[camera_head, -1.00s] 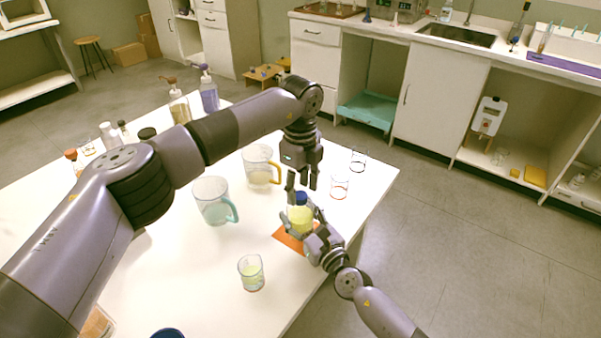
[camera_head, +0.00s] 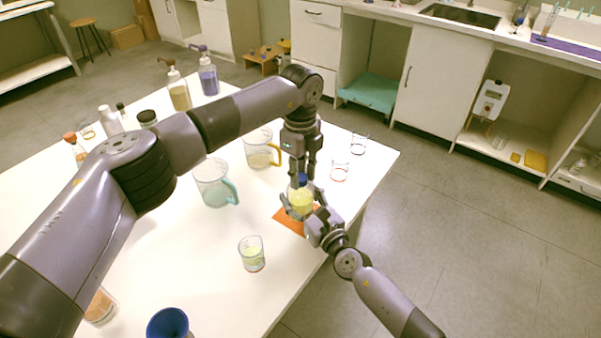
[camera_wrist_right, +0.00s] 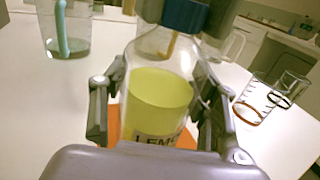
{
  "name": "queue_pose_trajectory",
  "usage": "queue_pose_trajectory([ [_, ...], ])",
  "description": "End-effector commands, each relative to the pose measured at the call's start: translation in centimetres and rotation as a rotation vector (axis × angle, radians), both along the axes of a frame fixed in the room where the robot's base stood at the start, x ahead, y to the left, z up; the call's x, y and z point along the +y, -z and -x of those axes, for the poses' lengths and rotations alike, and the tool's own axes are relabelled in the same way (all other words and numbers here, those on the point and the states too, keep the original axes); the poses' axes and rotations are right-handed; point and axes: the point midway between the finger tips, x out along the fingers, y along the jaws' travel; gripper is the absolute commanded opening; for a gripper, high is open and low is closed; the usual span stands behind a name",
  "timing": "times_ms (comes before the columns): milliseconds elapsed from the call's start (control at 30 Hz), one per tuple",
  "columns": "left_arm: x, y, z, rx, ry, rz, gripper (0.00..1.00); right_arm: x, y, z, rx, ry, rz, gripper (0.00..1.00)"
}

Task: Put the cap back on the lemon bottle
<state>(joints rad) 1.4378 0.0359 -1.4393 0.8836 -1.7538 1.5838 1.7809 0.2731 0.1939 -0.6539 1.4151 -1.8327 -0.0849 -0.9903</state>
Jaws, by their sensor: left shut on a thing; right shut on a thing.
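The lemon bottle (camera_head: 301,203) is a clear bottle with yellow liquid and stands upright over an orange mat (camera_head: 284,216) near the table's right edge. It also shows in the right wrist view (camera_wrist_right: 158,100), with part of its "LEMON" label in sight. The blue cap (camera_wrist_right: 186,14) sits at the bottle's mouth; whether it is fully seated I cannot tell. My left gripper (camera_head: 302,177) points down from above and is shut on the cap, its fingers partly hiding it. My right gripper (camera_head: 302,211) is shut around the bottle's body from the front right.
A teal-handled jug (camera_head: 212,186) and an orange-handled jug (camera_head: 258,150) stand behind and left. A small beaker (camera_head: 251,254) is in front. Two glass beakers, one red-ringed (camera_head: 340,170), stand at the right. A blue cup (camera_head: 168,324) is at the front edge.

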Motion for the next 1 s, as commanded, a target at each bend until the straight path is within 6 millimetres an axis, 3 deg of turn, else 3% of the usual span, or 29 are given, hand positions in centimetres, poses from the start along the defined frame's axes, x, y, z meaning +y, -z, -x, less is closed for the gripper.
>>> queue_pose_trajectory([
  [200,-0.01,-0.02,0.00,0.000,0.000,0.000,0.00,0.00,0.00,0.00,0.000,0.000,0.000,0.00],
  [467,-0.02,-0.04,-0.01,-0.001,0.089,0.001,0.00,0.00,0.00,0.00,0.000,0.000,0.000,0.00],
  [1000,0.00,0.04,-0.02,0.000,1.122,0.000,0.00,0.01,0.00,0.01,0.000,0.000,0.000,0.00],
])
